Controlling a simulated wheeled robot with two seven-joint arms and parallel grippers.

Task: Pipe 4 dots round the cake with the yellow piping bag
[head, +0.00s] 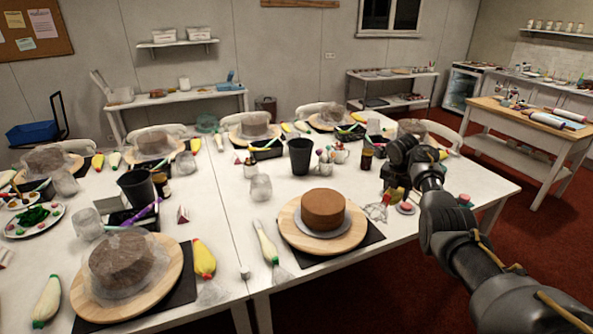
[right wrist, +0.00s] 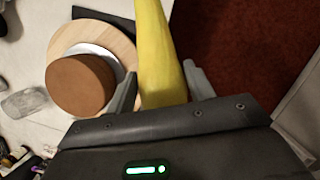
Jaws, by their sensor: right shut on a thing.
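The brown cake (head: 325,209) sits on a grey board on a round wooden turntable (head: 292,229). Its top looks smooth and plain. My right gripper (head: 393,194) is to the right of the cake, above the table. It is shut on the yellow piping bag (right wrist: 156,50), which stands out between the two fingers in the right wrist view. In the head view the bag is mostly hidden by the gripper. The cake also shows in the right wrist view (right wrist: 80,86), left of the bag and apart from it. My left gripper is not in view.
A white piping bag (head: 266,242) lies left of the turntable. A black cup (head: 300,156) and a clear glass (head: 261,187) stand behind. A red-topped small dish (head: 405,208) lies near my right gripper. A wrapped cake (head: 121,259) stands on another turntable at left.

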